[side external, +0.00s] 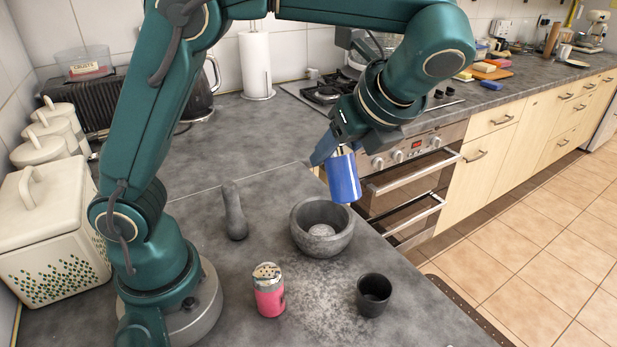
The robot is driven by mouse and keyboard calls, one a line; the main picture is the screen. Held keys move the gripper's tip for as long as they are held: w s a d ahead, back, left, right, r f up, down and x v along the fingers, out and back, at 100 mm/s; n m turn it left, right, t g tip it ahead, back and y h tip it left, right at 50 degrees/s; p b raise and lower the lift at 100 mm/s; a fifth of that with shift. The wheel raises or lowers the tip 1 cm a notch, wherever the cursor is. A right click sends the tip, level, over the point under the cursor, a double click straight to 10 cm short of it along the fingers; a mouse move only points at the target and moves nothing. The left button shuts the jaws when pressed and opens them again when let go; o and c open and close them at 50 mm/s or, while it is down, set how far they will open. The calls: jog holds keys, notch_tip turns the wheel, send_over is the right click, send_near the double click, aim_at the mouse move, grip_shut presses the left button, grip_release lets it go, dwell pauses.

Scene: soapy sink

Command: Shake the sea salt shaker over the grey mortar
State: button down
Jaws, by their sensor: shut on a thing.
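My gripper (334,162) is shut on a blue shaker (345,180) and holds it in the air above the right rim of the grey mortar, slightly tilted. I cannot read a label on it, and the fingers partly hide its upper end. The grey stone mortar (311,240) stands upright on the counter, with a small pale heap (321,230) in its bottom. A second shaker, pink with a perforated metal cap (268,290), stands upright in front of the mortar; its label is also unreadable from here.
A grey pestle (235,212) stands left of the mortar. A small black cup (373,295) stands in front and to the right, near the counter edge. Pale grains (325,285) lie scattered on the counter. Cream canisters (50,235) stand at the left.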

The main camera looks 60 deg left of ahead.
jog(key=shift+d+r+y, duration=0.1)
jog(key=shift+r+y, duration=0.15)
jog(key=shift+y, duration=0.45)
jog(key=shift+d+r+m+t+y, duration=0.1)
jog(key=shift+r+m+t+y, duration=0.1)
jog(key=shift+m+t+y, duration=0.1)
jog(key=m+t, duration=0.1)
jog(key=t, duration=0.1)
jog(key=d+r+m+t+y, duration=0.1)
jog(key=m, duration=0.1)
jog(key=d+r+m+t, duration=0.1)
jog(key=t, duration=0.1)
jog(key=shift+s+r+m+t+y, duration=0.1)
jog(key=shift+m+t+y, duration=0.2)
jog(key=shift+y, duration=0.1)
